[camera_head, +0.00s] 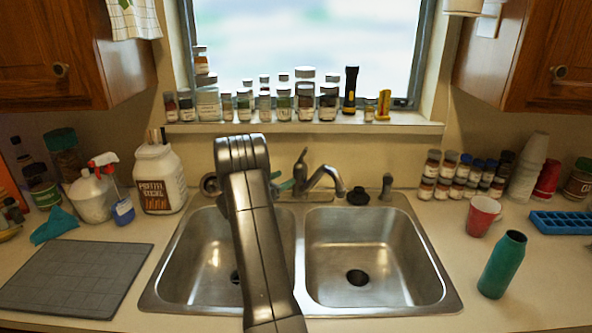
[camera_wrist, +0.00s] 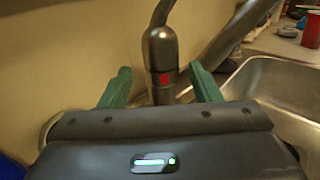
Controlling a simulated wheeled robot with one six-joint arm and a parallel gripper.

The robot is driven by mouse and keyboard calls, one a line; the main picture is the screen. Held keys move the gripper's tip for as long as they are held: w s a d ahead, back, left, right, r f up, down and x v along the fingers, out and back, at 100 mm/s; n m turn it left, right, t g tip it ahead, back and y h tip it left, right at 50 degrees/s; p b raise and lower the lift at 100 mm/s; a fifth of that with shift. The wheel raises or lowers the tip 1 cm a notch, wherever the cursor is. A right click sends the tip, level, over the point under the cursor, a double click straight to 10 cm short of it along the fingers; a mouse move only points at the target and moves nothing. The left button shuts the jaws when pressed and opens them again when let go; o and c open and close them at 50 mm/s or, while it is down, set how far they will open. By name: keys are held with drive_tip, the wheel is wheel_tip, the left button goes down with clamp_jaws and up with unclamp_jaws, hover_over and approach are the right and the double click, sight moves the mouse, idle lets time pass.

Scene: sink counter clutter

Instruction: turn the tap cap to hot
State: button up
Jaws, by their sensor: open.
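The metal tap (camera_head: 322,176) stands behind the double sink, its spout reaching right over the right basin. Its cap (camera_head: 300,166) has a lever pointing up. In the wrist view the cap (camera_wrist: 161,48) is a dark rounded metal piece with a red mark facing me, and the lever rises from its top. My gripper (camera_wrist: 161,86) is open, with one green finger on each side of the tap in the picture. I cannot tell whether the fingers touch it. In the head view my arm hides most of my gripper; a green finger (camera_head: 285,186) shows left of the tap.
The steel sink (camera_head: 420,300) has two empty basins. A black stopper (camera_head: 358,195) lies right of the tap. A white jar (camera_head: 160,180) and spray bottle (camera_head: 108,185) stand left. A red cup (camera_head: 482,215) and green bottle (camera_head: 502,265) stand right. Jars line the sill (camera_head: 410,124).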

sight(294, 173)
drive_tip(key=p+x, duration=0.1)
drive_tip(key=x, duration=0.6)
drive_tip(key=shift+p, duration=0.4)
drive_tip(key=c, duration=0.7)
drive_tip(key=shift+f, duration=0.1)
drive_tip(key=shift+m+b, duration=0.3)
drive_tip(key=shift+b, duration=0.2)
drive_tip(key=shift+w+a+f+m+g+h+b, duration=0.1)
drive_tip(key=shift+m+g+h+b, duration=0.25)
drive_tip(key=shift+g+b, duration=0.2)
drive_tip(key=shift+w+a+f+m+g+h+b, duration=0.1)
drive_tip(key=shift+m+g+h+b, duration=0.15)
drive_tip(key=shift+g+h+b, duration=0.25)
drive_tip(key=shift+w+r+m+g+h+b, duration=0.15)
drive_tip(key=shift+m+g+h+b, duration=0.35)
drive_tip(key=shift+m+g, duration=0.3)
drive_tip(key=shift+s+r+m+g+h+b, duration=0.15)
drive_tip(key=shift+m+g+h+b, duration=0.4)
drive_tip(key=shift+g, duration=0.4)
drive_tip(key=shift+w, duration=0.1)
